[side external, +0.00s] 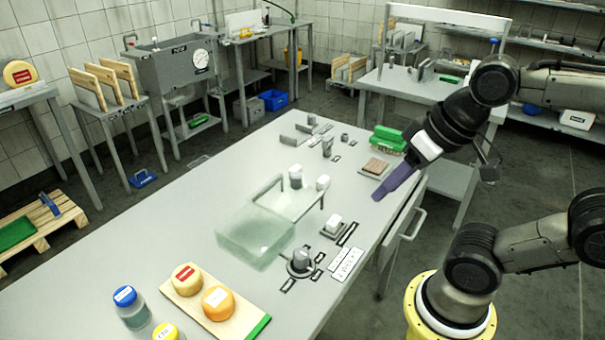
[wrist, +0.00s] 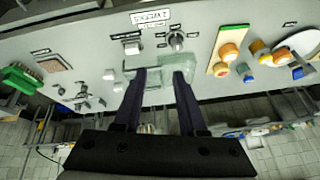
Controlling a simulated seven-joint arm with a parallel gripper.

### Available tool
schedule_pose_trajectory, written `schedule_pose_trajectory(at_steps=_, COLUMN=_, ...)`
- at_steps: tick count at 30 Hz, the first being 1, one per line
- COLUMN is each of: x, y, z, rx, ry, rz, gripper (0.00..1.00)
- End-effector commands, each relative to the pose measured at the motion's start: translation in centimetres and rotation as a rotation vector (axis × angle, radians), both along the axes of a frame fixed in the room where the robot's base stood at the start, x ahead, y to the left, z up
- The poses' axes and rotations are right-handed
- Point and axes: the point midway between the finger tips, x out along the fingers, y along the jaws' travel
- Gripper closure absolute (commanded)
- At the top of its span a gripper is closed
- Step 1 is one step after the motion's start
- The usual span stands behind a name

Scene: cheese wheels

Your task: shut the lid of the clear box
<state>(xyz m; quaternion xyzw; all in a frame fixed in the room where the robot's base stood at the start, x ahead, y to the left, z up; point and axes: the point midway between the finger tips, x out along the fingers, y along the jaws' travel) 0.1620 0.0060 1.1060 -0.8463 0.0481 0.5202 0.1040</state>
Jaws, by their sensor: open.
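The clear box (side external: 255,238), pale green and see-through, stands on the grey table. A thin clear panel (side external: 287,203), apparently its lid, extends from the box's far side, with grey bars near it; its exact angle is hard to tell. My gripper (side external: 384,198) has long purple fingers and is in the air to the right of the box, apart from it, pointing down and left. In the wrist view my gripper (wrist: 160,74) is open and empty. The clear box (wrist: 186,98) shows there behind the fingers, partly hidden by them.
A dark knob (side external: 300,262) and a small white-topped block (side external: 334,224) stand right of the box. A board with cheese wheels (side external: 218,300) and jars (side external: 130,308) are at the near left. A green brush (side external: 388,138) lies at the table's far right.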

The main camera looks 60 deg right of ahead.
Motion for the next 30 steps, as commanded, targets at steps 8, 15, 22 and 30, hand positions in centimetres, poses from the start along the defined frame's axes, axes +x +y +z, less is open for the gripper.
schedule_pose_trajectory(at_steps=8, x=5.0, y=0.3, z=5.3, rx=0.227, ry=0.105, rz=-0.359, gripper=1.00)
schedule_pose_trajectory(at_steps=15, x=12.2, y=-2.2, z=7.5, rx=0.401, ry=0.248, rz=-0.714, gripper=1.00)
schedule_pose_trajectory(at_steps=22, x=19.5, y=-7.7, z=6.1, rx=0.542, ry=0.392, rz=-1.036, gripper=1.00)
schedule_pose_trajectory(at_steps=30, x=25.0, y=-16.8, z=0.1, rx=0.653, ry=0.536, rz=-1.298, gripper=1.00)
